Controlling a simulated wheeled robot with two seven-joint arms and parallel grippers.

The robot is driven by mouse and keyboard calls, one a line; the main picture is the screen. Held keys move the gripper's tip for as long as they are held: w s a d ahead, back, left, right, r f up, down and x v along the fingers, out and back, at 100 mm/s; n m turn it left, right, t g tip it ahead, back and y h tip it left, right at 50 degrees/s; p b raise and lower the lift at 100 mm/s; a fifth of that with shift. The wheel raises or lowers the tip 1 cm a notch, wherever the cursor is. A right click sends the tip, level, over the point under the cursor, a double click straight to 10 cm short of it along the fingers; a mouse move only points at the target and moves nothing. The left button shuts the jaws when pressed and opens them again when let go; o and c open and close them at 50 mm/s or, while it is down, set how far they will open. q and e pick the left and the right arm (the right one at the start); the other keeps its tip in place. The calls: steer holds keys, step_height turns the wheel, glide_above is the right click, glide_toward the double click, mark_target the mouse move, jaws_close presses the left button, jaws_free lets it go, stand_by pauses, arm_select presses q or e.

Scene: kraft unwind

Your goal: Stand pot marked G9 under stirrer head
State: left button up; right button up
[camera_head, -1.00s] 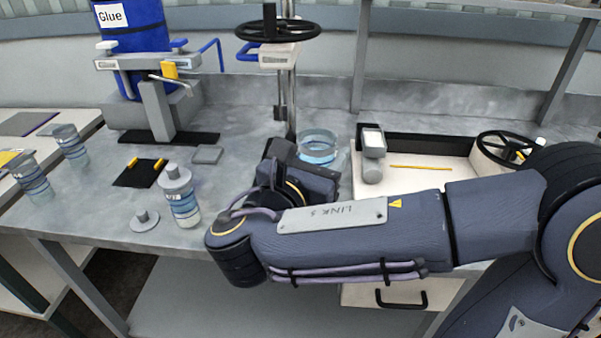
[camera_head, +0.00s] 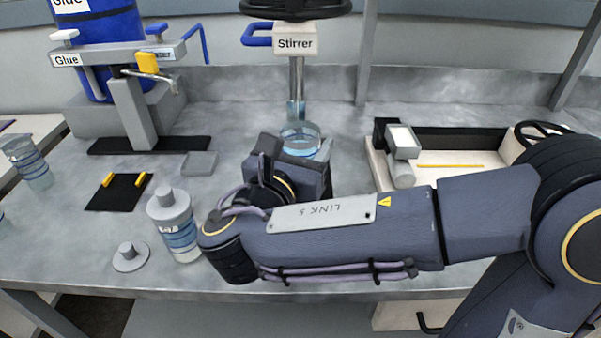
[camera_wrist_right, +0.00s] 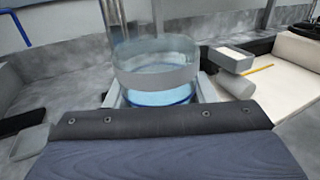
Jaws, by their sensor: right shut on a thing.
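A clear round pot (camera_head: 300,139) with blue liquid stands at or just above the bench below the stirrer (camera_head: 295,42), in front of its metal post (camera_head: 297,85). Whether it touches the bench is hidden. The pot also shows in the right wrist view (camera_wrist_right: 155,62). No G9 mark can be read on it from here. My right gripper (camera_wrist_right: 157,94) is shut on the pot, with one pale finger on each side. In the head view my own wrist hides most of the gripper. My left gripper is in neither view.
A labelled, lidded jar (camera_head: 175,228) and a loose grey lid (camera_head: 130,256) stand left of my right arm. The glue stand (camera_head: 135,110) is back left, with a black mat (camera_head: 118,192) before it. A white tray (camera_head: 450,160) with a yellow stick lies right.

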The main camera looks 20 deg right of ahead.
steer(key=w+f, duration=0.1)
steer(key=f, duration=0.1)
steer(key=w+f+b, duration=0.1)
steer(key=f, duration=0.1)
steer(key=w+f, duration=0.1)
steer(key=f, duration=0.2)
steer(key=shift+w+d, duration=0.2)
steer(key=shift+w, duration=0.2)
steer(key=shift+f, duration=0.35)
steer(key=shift+b, duration=0.3)
steer(key=shift+f, duration=0.15)
steer(key=o, duration=1.1)
